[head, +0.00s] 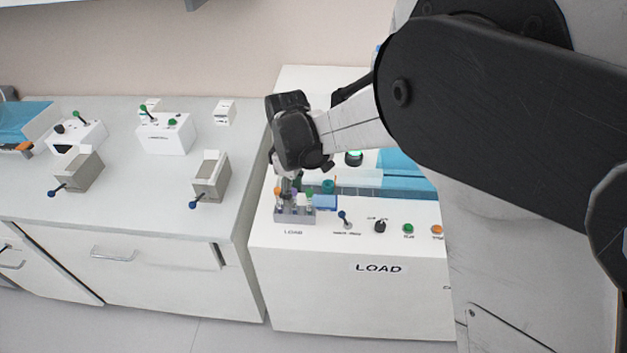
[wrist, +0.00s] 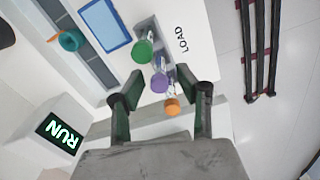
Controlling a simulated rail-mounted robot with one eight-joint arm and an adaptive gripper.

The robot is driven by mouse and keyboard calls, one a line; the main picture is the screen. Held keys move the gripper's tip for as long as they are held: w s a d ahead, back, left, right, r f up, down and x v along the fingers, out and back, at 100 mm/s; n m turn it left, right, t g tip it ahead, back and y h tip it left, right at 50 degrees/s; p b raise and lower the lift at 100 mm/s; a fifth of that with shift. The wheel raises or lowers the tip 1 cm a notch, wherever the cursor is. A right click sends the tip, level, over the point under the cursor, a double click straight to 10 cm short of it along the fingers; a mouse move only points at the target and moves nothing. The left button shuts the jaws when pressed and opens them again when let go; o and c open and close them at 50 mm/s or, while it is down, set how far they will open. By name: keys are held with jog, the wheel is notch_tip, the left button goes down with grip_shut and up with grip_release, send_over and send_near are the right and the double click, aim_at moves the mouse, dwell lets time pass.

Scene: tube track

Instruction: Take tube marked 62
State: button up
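A small grey rack (head: 295,217) marked LOAD stands on the front of the white LOAD station. Capped tubes stand in it: an orange-capped tube (wrist: 172,106), a purple-capped tube (wrist: 160,82) and a green-capped tube (wrist: 143,50). No number is readable on any of them, so I cannot tell which is 62. My gripper (wrist: 160,75) is open above the rack. In the wrist view the purple cap lies between its fingertips, and the orange cap lies between the fingers nearer the palm. In the head view my gripper (head: 289,181) partly hides the tube tops.
A teal-capped item (wrist: 70,41) sits on the track beside a blue panel (wrist: 103,24). A RUN display (wrist: 58,134) stands nearby. Switches and a green button (head: 408,229) line the station front. The left bench (head: 130,205) holds boxes with levers.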

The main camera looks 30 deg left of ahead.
notch_tip(320, 180, down, 3)
jog(key=shift+r, duration=0.15)
grip_shut()
jog(key=shift+r, duration=0.1)
jog(key=shift+r, duration=0.45)
notch_tip(320, 180, up, 4)
jog(key=shift+f+p, duration=0.15)
jog(key=shift+p, duration=0.75)
jog(key=s+a+r+p, duration=0.2)
jog(key=s+r, duration=0.4)
jog(key=s, duration=0.5)
jog(key=shift+s+r, duration=0.2)
jog(key=shift+s, duration=0.2)
